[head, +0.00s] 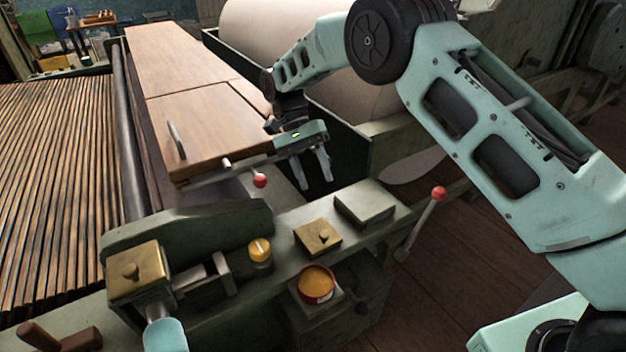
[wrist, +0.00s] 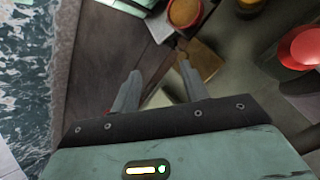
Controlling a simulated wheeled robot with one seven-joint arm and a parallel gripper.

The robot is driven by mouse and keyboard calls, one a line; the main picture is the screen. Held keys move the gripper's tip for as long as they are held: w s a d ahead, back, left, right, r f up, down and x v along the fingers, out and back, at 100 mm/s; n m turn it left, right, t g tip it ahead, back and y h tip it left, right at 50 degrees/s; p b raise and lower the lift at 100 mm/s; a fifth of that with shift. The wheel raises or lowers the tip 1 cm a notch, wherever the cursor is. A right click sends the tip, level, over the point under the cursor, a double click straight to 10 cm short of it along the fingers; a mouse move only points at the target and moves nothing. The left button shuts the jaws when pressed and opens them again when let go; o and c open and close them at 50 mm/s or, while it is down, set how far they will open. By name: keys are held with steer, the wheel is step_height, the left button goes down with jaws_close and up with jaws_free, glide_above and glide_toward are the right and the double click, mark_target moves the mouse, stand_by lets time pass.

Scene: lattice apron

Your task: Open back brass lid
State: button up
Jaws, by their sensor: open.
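Two square brass lids with small knobs show in the head view. One brass lid (head: 318,237) lies flat on the green machine top near the middle, and it also shows in the wrist view (wrist: 206,62). The other brass lid (head: 150,284) sits on a raised block at the left. Both look closed. My gripper (head: 317,184) is open and empty, fingers pointing down, above and behind the middle lid. In the wrist view my gripper (wrist: 158,75) has the middle lid just beyond its right finger, apart as far as I can tell.
A green-grey block (head: 364,204) stands beside the middle lid. A yellow knob (head: 260,249) and a red-rimmed amber cup (head: 316,284) are close by. Red-balled levers (head: 439,194) stick up at the right and behind (head: 260,181). A wooden board (head: 205,130) lies behind.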

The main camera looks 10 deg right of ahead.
stand_by(0.3)
steer(key=s+a+r+n+t+y, duration=0.1)
steer(key=s+a+r+n+t, duration=0.15)
steer(key=s+r, duration=0.35)
steer(key=s+a+r+n+t+y, duration=0.15)
steer(key=s+r+n, duration=0.25)
steer(key=s, duration=0.4)
steer(key=s+d+n+t+p, duration=0.1)
steer(key=s+d+n+t, duration=0.15)
steer(key=s, duration=0.65)
steer(key=s+d+n+t, duration=0.15)
steer(key=s+n, duration=0.25)
steer(key=s, duration=0.5)
steer(key=n+t+y+b, duration=0.2)
steer(key=n+y+b, duration=0.2)
steer(key=n+b, duration=0.1)
glide_toward(325, 234)
steer(key=b+x, duration=0.4)
steer(key=x, duration=0.4)
steer(key=shift+f, duration=0.1)
